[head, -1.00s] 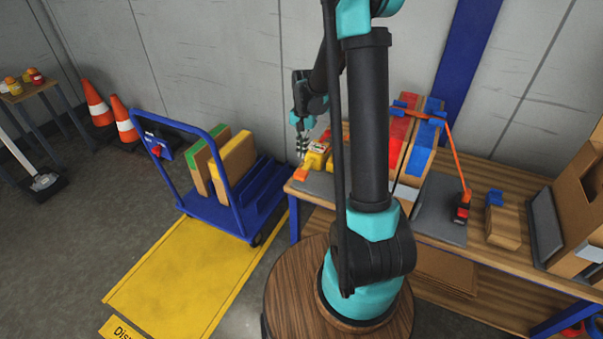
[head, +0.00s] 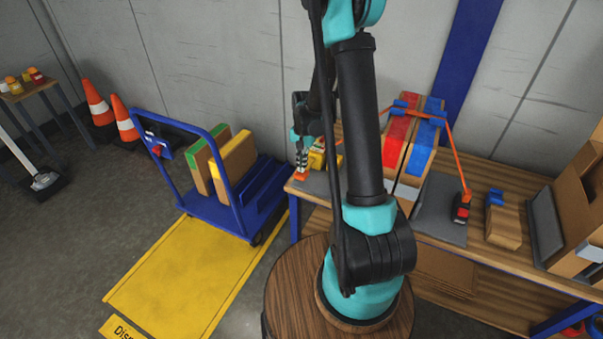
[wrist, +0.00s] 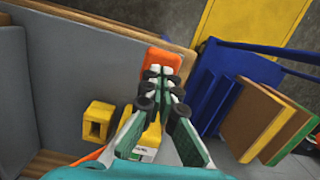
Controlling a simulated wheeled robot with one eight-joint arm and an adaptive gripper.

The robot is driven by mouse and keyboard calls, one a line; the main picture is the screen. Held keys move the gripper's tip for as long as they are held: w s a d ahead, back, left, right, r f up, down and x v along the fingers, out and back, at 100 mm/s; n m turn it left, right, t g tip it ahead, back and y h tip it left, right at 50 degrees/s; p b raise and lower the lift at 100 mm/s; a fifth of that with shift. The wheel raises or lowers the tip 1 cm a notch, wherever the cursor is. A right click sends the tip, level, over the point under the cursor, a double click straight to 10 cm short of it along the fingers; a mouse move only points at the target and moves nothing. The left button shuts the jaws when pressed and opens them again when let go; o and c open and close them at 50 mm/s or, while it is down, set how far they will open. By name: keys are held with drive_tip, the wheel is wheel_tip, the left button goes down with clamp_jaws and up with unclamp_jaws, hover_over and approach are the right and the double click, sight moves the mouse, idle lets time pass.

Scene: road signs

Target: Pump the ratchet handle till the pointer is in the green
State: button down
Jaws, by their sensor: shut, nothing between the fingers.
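The ratchet's orange handle end (head: 300,177) is at the left end of the workbench, beside a yellow body (head: 315,161). In the wrist view the orange piece (wrist: 166,60) lies at the fingertips, and part of the yellow body (wrist: 150,138) shows beneath the fingers. My gripper (head: 301,167) is shut and empty, pointing down right at the orange piece; I cannot tell whether they touch. It fills the middle of the wrist view (wrist: 160,75). No pointer or green zone can be made out; my fingers and arm cover part of the ratchet.
An orange strap (head: 455,155) runs over boxes with red and blue panels to a red-and-black fitting (head: 462,208) on the workbench (head: 477,250). A blue trolley (head: 225,210) with cartons stands left of the bench. A hollow yellow block (wrist: 97,125) sits beside the gripper.

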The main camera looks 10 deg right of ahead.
drive_tip(key=shift+f, duration=1.95)
drive_tip(key=shift+w+d+r, duration=0.3)
drive_tip(key=shift+w+d, duration=0.1)
drive_tip(key=shift+w, duration=0.3)
drive_tip(key=shift+w+d+r, duration=0.3)
drive_tip(key=shift+w+d, duration=0.1)
drive_tip(key=shift+w, duration=0.25)
wheel_tip(320, 180, up, 12)
drive_tip(key=shift+w+d, duration=0.25)
drive_tip(key=shift+w, duration=0.2)
drive_tip(key=shift+s, duration=0.1)
drive_tip(key=s+d+r+n+t, duration=0.2)
drive_tip(key=s+n+t, duration=0.3)
drive_tip(key=s, duration=1.9)
drive_tip(key=shift+s+d+n+h, duration=0.2)
drive_tip(key=shift+s+n+h, duration=0.15)
drive_tip(key=shift+n, duration=0.25)
